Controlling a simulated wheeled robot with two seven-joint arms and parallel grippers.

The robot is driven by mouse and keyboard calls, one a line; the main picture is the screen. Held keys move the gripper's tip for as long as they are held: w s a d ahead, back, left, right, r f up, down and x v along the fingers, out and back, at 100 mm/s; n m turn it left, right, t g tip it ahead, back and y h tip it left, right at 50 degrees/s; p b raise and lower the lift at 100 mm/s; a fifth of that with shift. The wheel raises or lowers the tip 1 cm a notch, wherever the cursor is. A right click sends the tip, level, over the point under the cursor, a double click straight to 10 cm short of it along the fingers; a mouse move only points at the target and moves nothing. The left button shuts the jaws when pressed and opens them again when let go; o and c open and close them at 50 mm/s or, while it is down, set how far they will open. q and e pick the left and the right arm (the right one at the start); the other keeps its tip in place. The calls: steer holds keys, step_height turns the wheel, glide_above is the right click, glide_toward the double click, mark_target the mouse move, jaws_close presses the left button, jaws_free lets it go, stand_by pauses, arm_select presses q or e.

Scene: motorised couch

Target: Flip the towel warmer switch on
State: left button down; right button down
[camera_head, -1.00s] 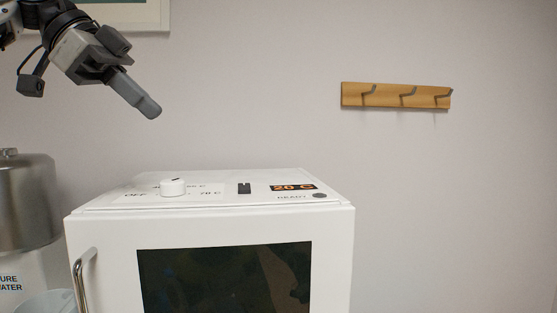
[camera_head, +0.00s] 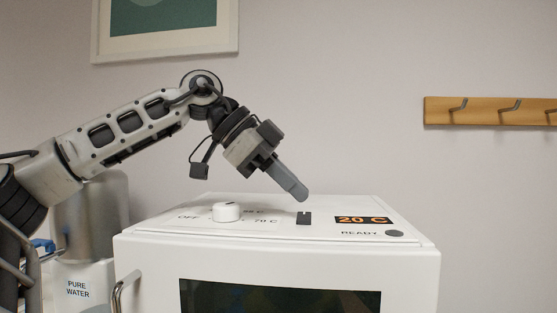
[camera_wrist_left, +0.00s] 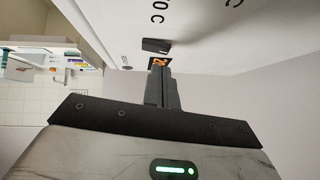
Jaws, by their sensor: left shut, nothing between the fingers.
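The white towel warmer (camera_head: 150,262) stands in the lower middle of the head view. On its top are a white dial (camera_head: 227,212), a small dark switch (camera_head: 304,218) and an orange display (camera_head: 364,220) reading 20 C. The switch also shows in the left wrist view (camera_wrist_left: 157,45), ahead of the fingertips. My left gripper (camera_head: 302,196) is shut and empty, pointing down just above and behind the switch; I cannot tell whether it touches. It also shows in the left wrist view (camera_wrist_left: 160,72). My right gripper is not in view.
A metal container with a pure water label (camera_head: 78,289) stands left of the warmer, behind my left arm. A door handle (camera_head: 124,292) sticks out at the warmer's front left. A wooden hook rail (camera_head: 485,111) and a framed picture (camera_head: 165,25) hang on the wall.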

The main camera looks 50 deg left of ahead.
arm_select(q)
steer(key=shift+w+a+f, duration=0.1)
steer(key=shift+f, duration=0.65)
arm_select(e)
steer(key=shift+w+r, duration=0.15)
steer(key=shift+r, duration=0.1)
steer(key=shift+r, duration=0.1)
